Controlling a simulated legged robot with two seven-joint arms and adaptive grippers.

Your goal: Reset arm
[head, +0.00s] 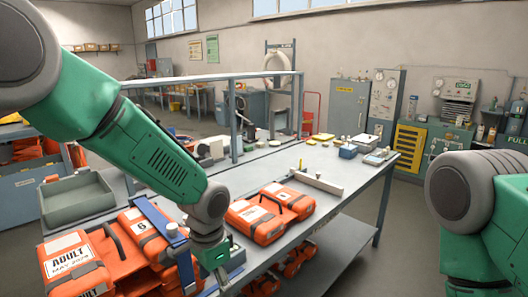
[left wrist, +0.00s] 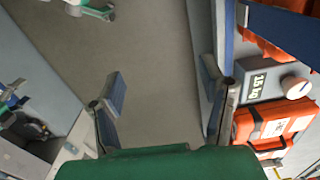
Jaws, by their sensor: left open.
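My left arm reaches in from the left in the head view and bends down at the near edge of the grey workbench (head: 345,172). In the left wrist view my left gripper (left wrist: 162,92) has its two fingers spread wide, with only grey floor showing between them. Nothing is held. My right arm shows at the right edge of the head view, and its gripper is out of frame. Orange breathing-set cases (head: 257,221) lie on the bench to the right of my left wrist.
Orange cases marked ADULT (head: 75,265) sit close to the left of my left wrist, by a blue upright (head: 178,240). In the left wrist view an orange case (left wrist: 275,120) and a dial unit (left wrist: 268,87) stand right of the fingers. A grey-green tray (head: 76,198) is at left.

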